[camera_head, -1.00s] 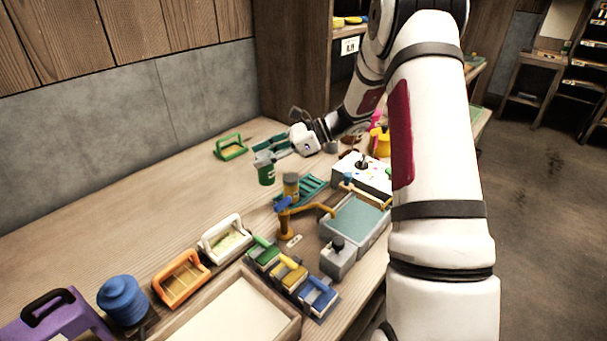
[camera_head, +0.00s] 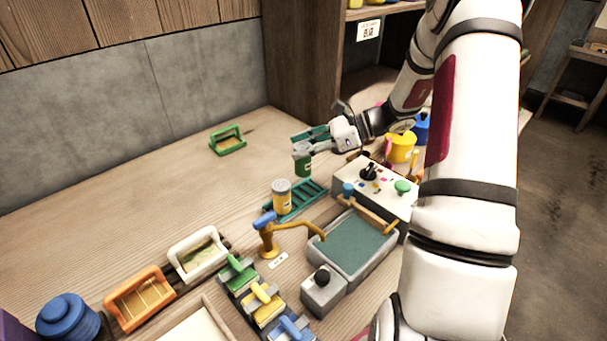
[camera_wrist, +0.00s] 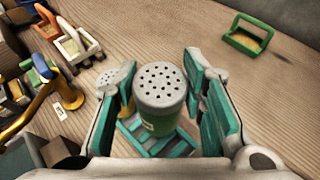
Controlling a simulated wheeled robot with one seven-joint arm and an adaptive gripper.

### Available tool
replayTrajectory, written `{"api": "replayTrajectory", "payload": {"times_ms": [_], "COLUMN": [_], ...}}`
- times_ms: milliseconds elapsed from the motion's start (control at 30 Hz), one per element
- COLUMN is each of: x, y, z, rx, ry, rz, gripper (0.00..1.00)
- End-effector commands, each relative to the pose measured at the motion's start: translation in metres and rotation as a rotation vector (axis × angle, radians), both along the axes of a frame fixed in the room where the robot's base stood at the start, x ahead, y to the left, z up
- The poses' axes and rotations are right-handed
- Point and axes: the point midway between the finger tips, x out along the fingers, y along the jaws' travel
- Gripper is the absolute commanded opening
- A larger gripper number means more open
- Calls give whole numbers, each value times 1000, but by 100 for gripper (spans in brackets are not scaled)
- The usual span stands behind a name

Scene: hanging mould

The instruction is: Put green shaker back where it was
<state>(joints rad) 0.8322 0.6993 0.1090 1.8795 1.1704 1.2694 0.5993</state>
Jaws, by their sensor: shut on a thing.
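The green shaker (camera_head: 302,161) is upright, with a grey perforated lid. My gripper (camera_head: 311,143) is shut on it, and in the wrist view the shaker (camera_wrist: 161,98) stands between the teal finger pads. A teal slatted rack (camera_head: 303,200) lies on the table, and it shows beneath the shaker in the wrist view (camera_wrist: 150,145). In the head view the shaker is at the rack's far end; I cannot tell whether it touches the rack. A yellow shaker (camera_head: 282,198) with a grey lid stands at the rack's near end.
A green-framed mould (camera_head: 227,141) stands alone at the back left. A brass tap (camera_head: 268,238) and a grey basin (camera_head: 345,265) are in front of the rack. A control box (camera_head: 390,200) is to the right.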

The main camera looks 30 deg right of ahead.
Motion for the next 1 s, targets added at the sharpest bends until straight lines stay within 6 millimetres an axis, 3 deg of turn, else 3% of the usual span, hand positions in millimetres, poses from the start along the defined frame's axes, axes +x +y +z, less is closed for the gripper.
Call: {"api": "replayTrajectory", "payload": {"times_ms": [100,367,533,967,1000], "x": [0,0,0,0,0], "y": [0,0,0,0,0], "z": [-19,-39,-62,-70,-69], "rx": [2,1,1,-1,-2], "ry": [1,0,1,-1,-1], "rz": [-1,0,0,-1,-1], "gripper": [9,9,9,9,46]}}
